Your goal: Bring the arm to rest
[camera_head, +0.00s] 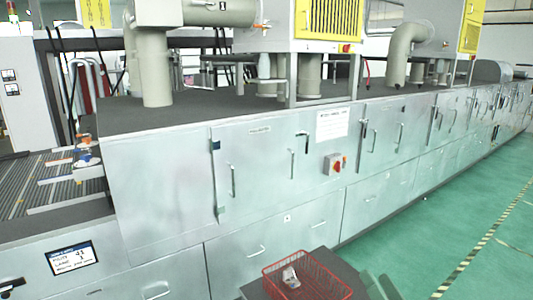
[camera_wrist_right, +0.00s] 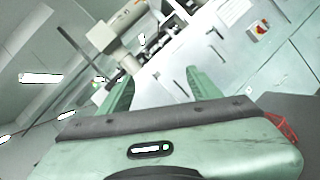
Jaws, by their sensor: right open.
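My right gripper (camera_wrist_right: 160,74) shows in the right wrist view with its two green fingers spread apart and nothing between them. In the head view a part of it (camera_head: 378,287) shows at the bottom edge, to the right of a red wire basket. My left gripper is in neither view.
The red wire basket (camera_head: 307,276), with a small silvery part (camera_head: 290,277) in it, stands on a dark grey surface (camera_head: 330,261). Its edge shows in the wrist view (camera_wrist_right: 283,128). A long metal-panelled machine (camera_head: 165,190) runs behind. Green floor (camera_head: 450,230) lies open at the right.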

